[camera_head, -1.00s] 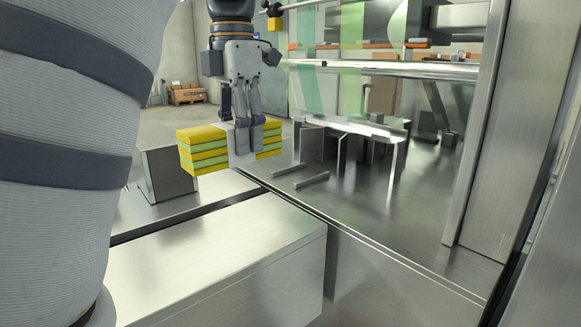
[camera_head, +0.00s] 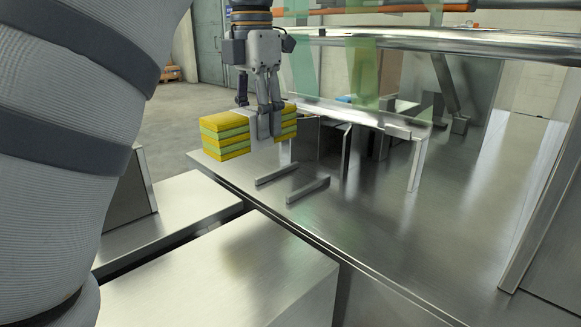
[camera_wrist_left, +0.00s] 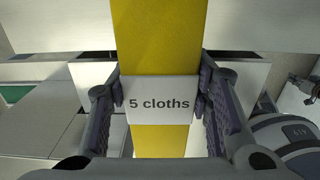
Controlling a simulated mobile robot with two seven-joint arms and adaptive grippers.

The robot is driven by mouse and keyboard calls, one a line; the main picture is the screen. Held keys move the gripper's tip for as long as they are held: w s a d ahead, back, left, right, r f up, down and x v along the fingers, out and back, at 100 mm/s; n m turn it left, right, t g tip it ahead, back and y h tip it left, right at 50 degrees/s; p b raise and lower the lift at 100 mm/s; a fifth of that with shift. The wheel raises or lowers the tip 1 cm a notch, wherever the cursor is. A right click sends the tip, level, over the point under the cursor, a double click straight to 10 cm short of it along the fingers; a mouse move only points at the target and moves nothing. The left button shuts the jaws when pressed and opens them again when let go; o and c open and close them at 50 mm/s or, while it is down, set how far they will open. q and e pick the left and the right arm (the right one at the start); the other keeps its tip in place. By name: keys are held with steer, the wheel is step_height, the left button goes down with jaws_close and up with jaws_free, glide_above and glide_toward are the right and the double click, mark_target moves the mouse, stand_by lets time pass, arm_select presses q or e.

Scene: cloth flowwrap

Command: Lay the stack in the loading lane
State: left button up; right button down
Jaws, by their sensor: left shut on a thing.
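My left gripper (camera_head: 264,128) is shut on a stack of yellow and green cloths (camera_head: 226,134) with a pale band around its middle. The stack is level and held at the near left edge of the steel table, seemingly above it. In the left wrist view the gripper (camera_wrist_left: 160,105) has a finger on each side of the band, which reads "5 cloths" (camera_wrist_left: 159,104). The loading lane appears to be the strip marked by two low metal rails (camera_head: 291,182) on the table, just right of and nearer than the stack.
A metal tunnel-like guide (camera_head: 419,160) stands on the table behind the rails. Green translucent strips (camera_head: 367,75) hang above it. A steel box (camera_head: 226,262) stands in front, across a dark gap. The table right of the rails is clear.

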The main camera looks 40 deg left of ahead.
mark_target(290, 105)
arm_select(q)
steer(key=w+f, duration=0.1)
steer(key=f, duration=0.1)
steer(key=w+d+f, duration=0.1)
steer(key=w+f, duration=0.1)
steer(key=w+d+f, duration=0.1)
steer(key=w+f, duration=0.1)
steer(key=shift+w+d+f, duration=0.1)
steer(key=shift+w, duration=0.05)
steer(key=f, duration=0.2)
steer(key=shift+w+d+f, duration=0.2)
steer(key=shift+f, duration=0.2)
steer(key=shift+w+f, duration=0.1)
steer(key=shift+f, duration=0.3)
steer(key=o, duration=1.2)
steer(key=shift+f, duration=0.1)
steer(key=shift+o, duration=0.2)
step_height(290, 105, up, 12)
steer(key=shift+r, duration=0.1)
